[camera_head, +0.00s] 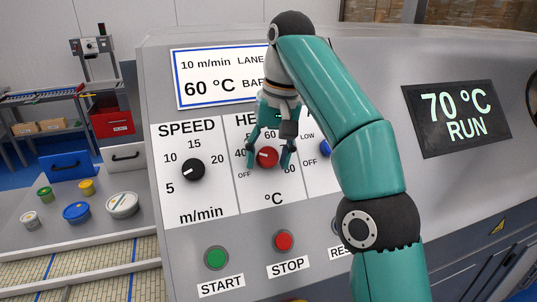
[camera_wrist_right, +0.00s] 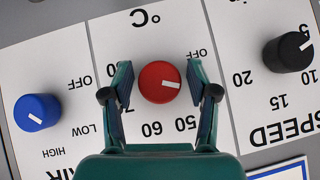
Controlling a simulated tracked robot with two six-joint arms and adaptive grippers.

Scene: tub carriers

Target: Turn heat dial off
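The red heat dial (camera_head: 267,157) is on the middle white panel, marked HEAT and °C. Its white pointer aims left, between OFF and 40. The dial also shows in the upside-down right wrist view (camera_wrist_right: 160,82), where the pointer aims right. My right gripper (camera_head: 269,160) is over the dial, one finger on each side. In the wrist view my right gripper (camera_wrist_right: 163,85) is open, with a gap between each finger and the dial. The 40 mark is hidden there by a finger. My left gripper is not in view.
A black speed dial (camera_head: 192,170) is left of the heat dial, and a blue dial (camera_head: 325,148) is right of it, partly behind my arm. Green START (camera_head: 216,258) and red STOP (camera_head: 283,241) buttons are below. A display (camera_head: 457,117) reads 70 °C RUN.

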